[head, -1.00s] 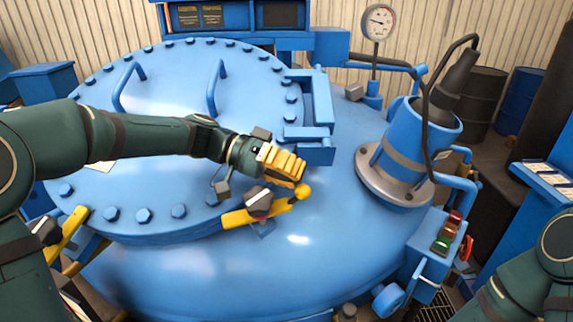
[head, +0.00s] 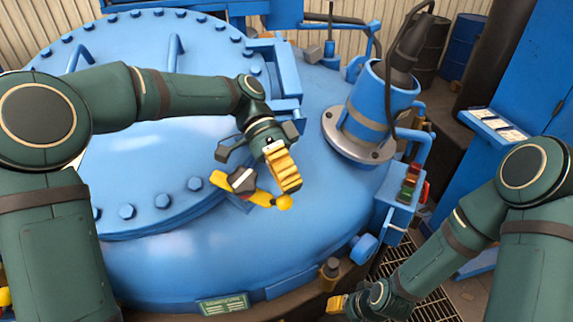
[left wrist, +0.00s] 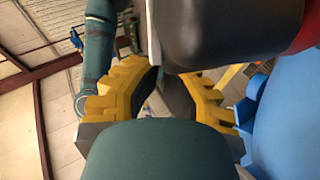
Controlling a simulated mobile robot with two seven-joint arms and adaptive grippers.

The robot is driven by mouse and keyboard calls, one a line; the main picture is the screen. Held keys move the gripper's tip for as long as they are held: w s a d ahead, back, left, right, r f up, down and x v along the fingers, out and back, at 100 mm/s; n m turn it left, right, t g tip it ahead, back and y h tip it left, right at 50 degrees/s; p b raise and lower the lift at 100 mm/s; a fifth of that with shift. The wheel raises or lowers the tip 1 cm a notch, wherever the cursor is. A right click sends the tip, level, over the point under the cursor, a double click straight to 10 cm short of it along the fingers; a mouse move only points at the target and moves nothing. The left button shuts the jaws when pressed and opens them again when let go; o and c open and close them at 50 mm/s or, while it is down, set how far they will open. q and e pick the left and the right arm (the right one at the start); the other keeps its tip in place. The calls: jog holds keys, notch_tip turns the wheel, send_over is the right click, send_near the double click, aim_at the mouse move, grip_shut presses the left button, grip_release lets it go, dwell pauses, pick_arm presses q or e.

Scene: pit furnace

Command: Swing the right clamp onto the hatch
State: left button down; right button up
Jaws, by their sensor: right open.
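The hatch (head: 130,170) is the round blue bolted lid on the blue vessel. The right clamp (head: 262,198) is a yellow bar with a dark knob and a yellow ball end, at the hatch's right front edge. Its inner end appears to lie over the hatch rim; its ball end points outward, toward lower right. My left gripper (head: 283,172) is just above the ball end; contact cannot be told. In the left wrist view its yellow-padded fingers (left wrist: 160,98) stand apart, with a dark knob close above. My right gripper (head: 338,304) is open, low at the bottom edge, away from the clamp.
A blue hinge bracket (head: 278,75) stands behind the left gripper. A flanged blue cylinder (head: 362,115) with a cable rises to the right. A box with coloured buttons (head: 405,190) sits at the vessel's right side. The vessel top right of the clamp is clear.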

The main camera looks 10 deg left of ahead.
pick_arm(q)
jog(key=shift+s+a+f, duration=0.1)
jog(key=shift+s, duration=0.35)
jog(key=shift+s+f+m+g+y+p, duration=0.2)
jog(key=shift+s+m+g+y+p, duration=0.2)
jog(key=shift+m+y, duration=0.15)
jog(key=shift+a, duration=0.1)
jog(key=v, duration=0.7)
jog(key=shift+w, duration=0.2)
jog(key=shift+r, duration=0.15)
